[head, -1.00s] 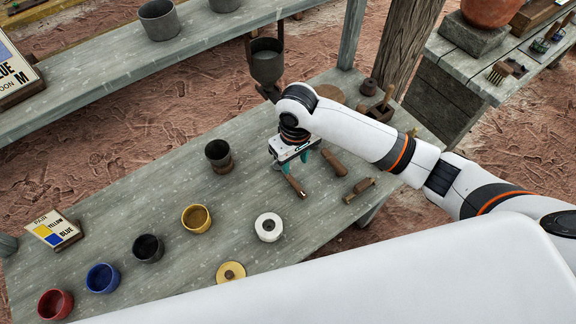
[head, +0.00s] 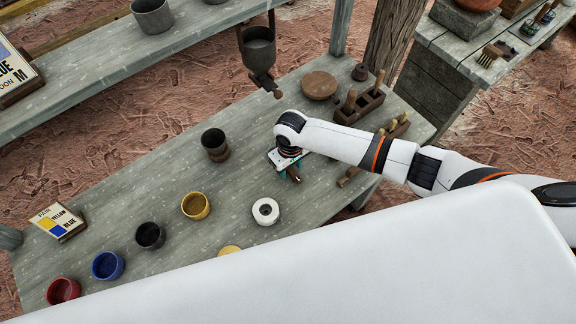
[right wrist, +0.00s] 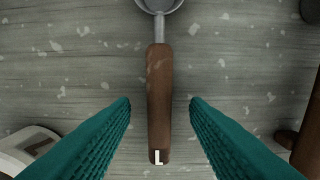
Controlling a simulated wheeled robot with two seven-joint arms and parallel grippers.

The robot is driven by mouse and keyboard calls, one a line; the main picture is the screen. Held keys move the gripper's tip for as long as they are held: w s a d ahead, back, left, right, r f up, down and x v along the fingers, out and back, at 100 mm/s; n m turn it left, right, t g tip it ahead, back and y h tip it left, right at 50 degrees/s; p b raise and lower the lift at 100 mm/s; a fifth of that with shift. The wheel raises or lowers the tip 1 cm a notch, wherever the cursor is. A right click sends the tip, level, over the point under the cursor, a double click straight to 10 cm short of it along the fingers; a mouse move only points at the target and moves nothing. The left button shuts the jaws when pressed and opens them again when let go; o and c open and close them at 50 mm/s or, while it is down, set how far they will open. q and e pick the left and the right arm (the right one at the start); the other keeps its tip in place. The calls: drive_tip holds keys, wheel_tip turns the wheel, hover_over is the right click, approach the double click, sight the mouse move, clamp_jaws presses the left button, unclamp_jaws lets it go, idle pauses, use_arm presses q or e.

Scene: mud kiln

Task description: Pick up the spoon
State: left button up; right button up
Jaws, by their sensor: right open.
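The spoon (right wrist: 159,95) lies on the grey wooden table (head: 130,235). It has a brown handle with a white L mark at its near end, and a metal neck and bowl cut off by the top edge of the right wrist view. My right gripper (right wrist: 160,103) is open, with one teal finger on each side of the handle and gaps visible on both sides. In the head view the right gripper (head: 290,172) hides most of the spoon; only the handle end (head: 295,178) shows. My left gripper is not in view.
Yellow (head: 195,206), black (head: 149,236), blue (head: 107,266) and red (head: 63,291) pots line the left. Another wooden-handled tool (head: 349,176) lies to the right.

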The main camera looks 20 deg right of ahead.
clamp_jaws()
idle(0.3)
